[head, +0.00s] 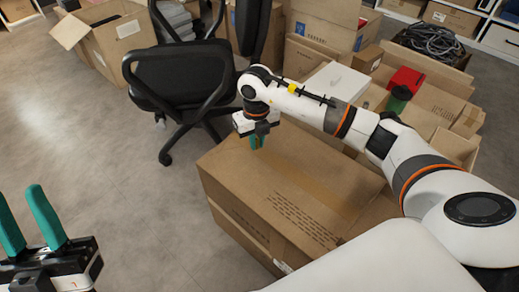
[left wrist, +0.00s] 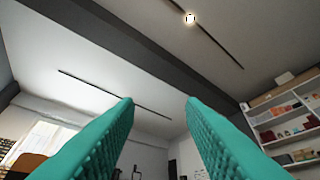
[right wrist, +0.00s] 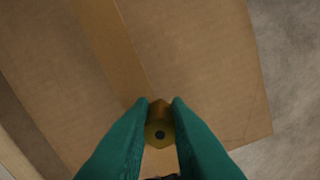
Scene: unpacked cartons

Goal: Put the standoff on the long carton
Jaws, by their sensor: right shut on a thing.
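The long carton (head: 290,190) is a closed brown box in the middle of the head view. Its taped top fills most of the right wrist view (right wrist: 190,50). My right gripper (head: 257,142) is over the far left part of the carton's top. In the right wrist view its green fingers (right wrist: 160,108) are shut on the standoff (right wrist: 159,130), a small brass hex piece seen end-on. I cannot tell whether the standoff touches the carton. My left gripper (head: 42,220) is open and empty at the lower left, its fingers pointing up; the left wrist view shows them apart (left wrist: 160,105).
A black office chair (head: 185,75) stands behind the carton to the left. Open cartons (head: 118,40) are at the back left. More boxes, a red item (head: 405,78) and a crate of cables (head: 432,42) stand at the back right. The grey floor at left is clear.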

